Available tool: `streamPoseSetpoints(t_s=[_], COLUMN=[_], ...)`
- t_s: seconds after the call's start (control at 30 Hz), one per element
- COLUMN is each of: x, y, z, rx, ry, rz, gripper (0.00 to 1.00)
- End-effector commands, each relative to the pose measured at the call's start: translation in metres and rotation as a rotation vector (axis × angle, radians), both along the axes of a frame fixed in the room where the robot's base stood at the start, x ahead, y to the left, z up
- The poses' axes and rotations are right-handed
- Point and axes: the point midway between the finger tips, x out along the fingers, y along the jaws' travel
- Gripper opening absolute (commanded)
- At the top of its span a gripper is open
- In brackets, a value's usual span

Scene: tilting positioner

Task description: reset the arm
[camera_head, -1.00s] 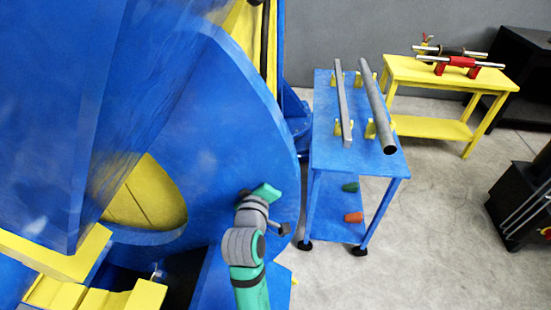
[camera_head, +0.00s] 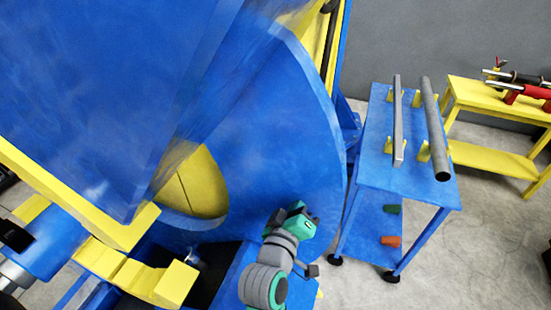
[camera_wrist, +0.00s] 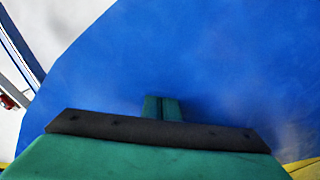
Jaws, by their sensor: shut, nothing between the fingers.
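My arm, green and grey, rises from the bottom of the head view in front of the large blue positioner (camera_head: 285,150). My gripper (camera_head: 299,212) is at its upper end, near the lower right part of the blue plate; the head view does not show its fingertips clearly. In the wrist view my gripper (camera_wrist: 162,108) shows its green fingers together with nothing between them. The blue plate (camera_wrist: 200,50) fills most of the view beyond them. I cannot tell the exact gap between the fingers and the plate.
A blue cart (camera_head: 378,165) on the right holds a square bar (camera_head: 398,120) and a round pipe (camera_head: 433,125), with a green piece and an orange piece on its lower shelf. A yellow bench (camera_head: 490,105) stands behind it. Grey floor (camera_head: 440,260) is open at the lower right.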

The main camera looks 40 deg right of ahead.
Motion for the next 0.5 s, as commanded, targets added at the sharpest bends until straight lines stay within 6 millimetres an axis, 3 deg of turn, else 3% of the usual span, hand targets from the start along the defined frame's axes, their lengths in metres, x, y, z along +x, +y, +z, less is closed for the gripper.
streamPoseSetpoints(t_s=[0.27, 0.37, 0.5], x=[0.001, 0.005, 0.013], y=[0.002, 0.014, 0.046], z=[-0.004, -0.017, -0.051], rx=[-0.001, -0.001, 0.011], ry=[0.003, 0.01, 0.014], rz=[0.01, 0.054, 0.171], gripper=[0.0, 0.0, 0.0])
